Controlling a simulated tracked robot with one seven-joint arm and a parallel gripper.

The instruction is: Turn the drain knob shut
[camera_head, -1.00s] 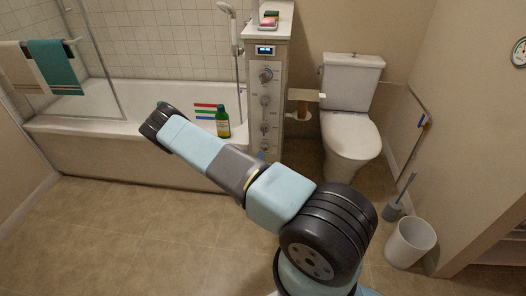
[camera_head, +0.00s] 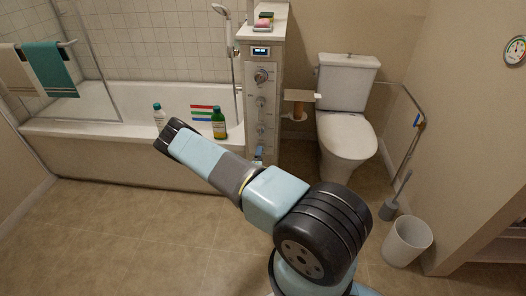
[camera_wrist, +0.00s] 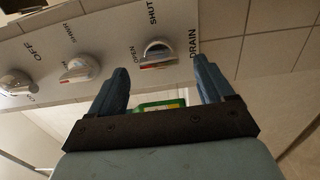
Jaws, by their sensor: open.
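The drain knob (camera_wrist: 158,54) is in the wrist view, on a pale control panel (camera_wrist: 105,45). The words OPEN, SHUT and DRAIN are printed around it. I cannot tell its exact turn. My gripper (camera_wrist: 160,70) is open, its two blue fingers on either side of the knob in the picture. Nothing is between them that I can see held; whether they touch the knob is unclear. In the head view the panel (camera_head: 248,110) stands at the tub's end, and a small blue shape shows low on it. My arm hides most of the gripper there.
Other knobs (camera_wrist: 78,69) sit left of the drain knob in the wrist view. The toilet (camera_head: 346,140) and bin (camera_head: 407,242) are at right. Floor at left is clear.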

